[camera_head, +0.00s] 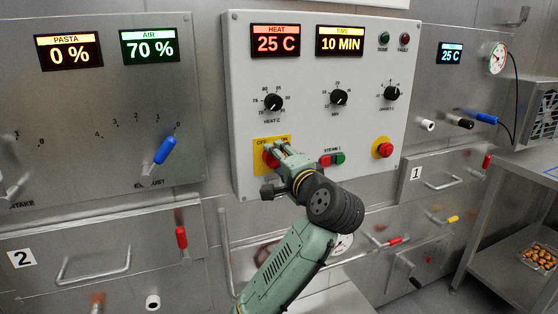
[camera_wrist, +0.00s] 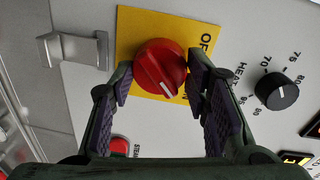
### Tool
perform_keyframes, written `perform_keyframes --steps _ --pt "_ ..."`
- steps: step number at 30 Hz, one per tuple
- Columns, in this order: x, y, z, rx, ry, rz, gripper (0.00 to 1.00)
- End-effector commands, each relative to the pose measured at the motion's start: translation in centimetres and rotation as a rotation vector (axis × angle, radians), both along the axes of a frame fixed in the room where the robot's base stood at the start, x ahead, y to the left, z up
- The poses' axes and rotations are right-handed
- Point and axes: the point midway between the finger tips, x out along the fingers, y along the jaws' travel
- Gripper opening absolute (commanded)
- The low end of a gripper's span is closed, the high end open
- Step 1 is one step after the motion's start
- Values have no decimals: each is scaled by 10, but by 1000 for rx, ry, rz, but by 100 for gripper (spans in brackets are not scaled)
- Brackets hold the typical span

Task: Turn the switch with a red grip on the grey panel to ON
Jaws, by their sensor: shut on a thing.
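The switch's red grip (camera_wrist: 160,68) sits on a yellow plate (camera_wrist: 130,28) on the grey panel (camera_head: 330,75). My gripper (camera_wrist: 159,70) has one finger on each side of the grip and is shut on it. In the wrist view, a white mark on the grip slants down and right, away from the visible "OF" letters.
Black knobs, including the heat knob (camera_head: 273,102), are above. A metal bracket (camera_wrist: 72,50) projects beside the plate. A blue-handled lever (camera_head: 165,150) is left.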

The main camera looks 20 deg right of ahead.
Motion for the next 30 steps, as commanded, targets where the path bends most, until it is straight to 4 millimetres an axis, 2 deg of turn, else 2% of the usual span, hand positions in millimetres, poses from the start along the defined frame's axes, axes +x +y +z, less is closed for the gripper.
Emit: perform_keyframes --steps 3,4,13,23,26,30 --pt "0 0 0 1 0 1 15" --pt "0 0 0 1 0 1 43" --pt "0 0 0 0 0 0 63" --pt "-2 0 0 0 0 -1 63" --pt "-11 -1 1 0 -2 -2 63" --pt "-36 -3 3 -2 -3 -5 63"
